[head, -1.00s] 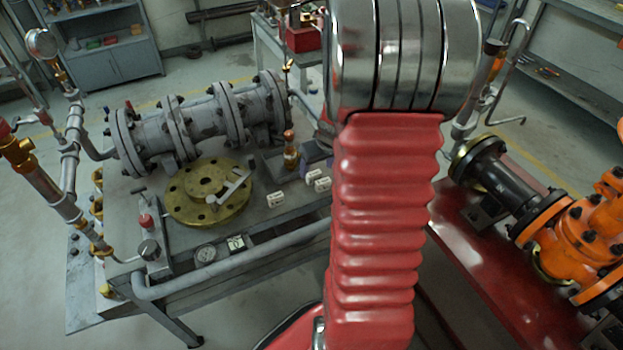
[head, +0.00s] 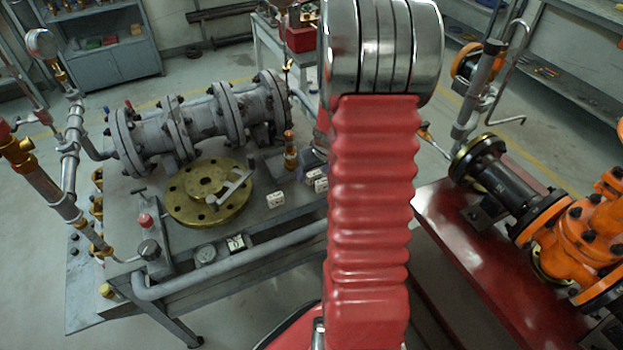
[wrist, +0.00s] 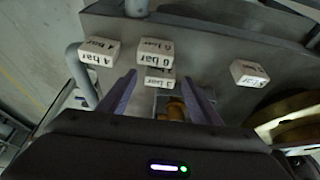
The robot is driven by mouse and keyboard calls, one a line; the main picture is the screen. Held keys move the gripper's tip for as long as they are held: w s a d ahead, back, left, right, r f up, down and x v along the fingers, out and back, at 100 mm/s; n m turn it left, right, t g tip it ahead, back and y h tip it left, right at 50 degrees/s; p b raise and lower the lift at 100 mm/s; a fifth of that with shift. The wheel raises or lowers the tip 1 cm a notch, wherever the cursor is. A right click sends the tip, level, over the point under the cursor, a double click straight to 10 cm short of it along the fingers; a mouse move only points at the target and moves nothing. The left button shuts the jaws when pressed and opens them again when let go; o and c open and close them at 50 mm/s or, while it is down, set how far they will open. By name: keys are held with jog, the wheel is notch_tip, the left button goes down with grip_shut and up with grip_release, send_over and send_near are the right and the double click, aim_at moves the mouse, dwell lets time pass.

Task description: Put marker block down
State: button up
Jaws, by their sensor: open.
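My gripper (wrist: 158,80) is open in the wrist view, its two purple fingers spread above the grey bench (wrist: 215,55). A white marker block (wrist: 155,78) shows between the fingertips, and I see no finger closed on it. A second white block (wrist: 157,50) is right behind it; I cannot tell if they touch. A block marked "4 bar" (wrist: 100,51) lies to the left, and another block (wrist: 249,72) lies apart to the right.
A brass flange (head: 185,190) with a wrench lies on the bench, and a grey flanged pipe (head: 205,130) stands behind it. A brass fitting (head: 290,155) stands near the blocks. An orange valve (head: 580,235) is on the red bench right.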

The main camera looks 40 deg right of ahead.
aim_at(315, 174)
jog(key=shift+c, duration=0.5)
jog(key=c, duration=1.1)
jog(key=shift+r, duration=0.1)
notch_tip(315, 174, up, 10)
jog(key=shift+f, duration=0.1)
dwell(0.5)
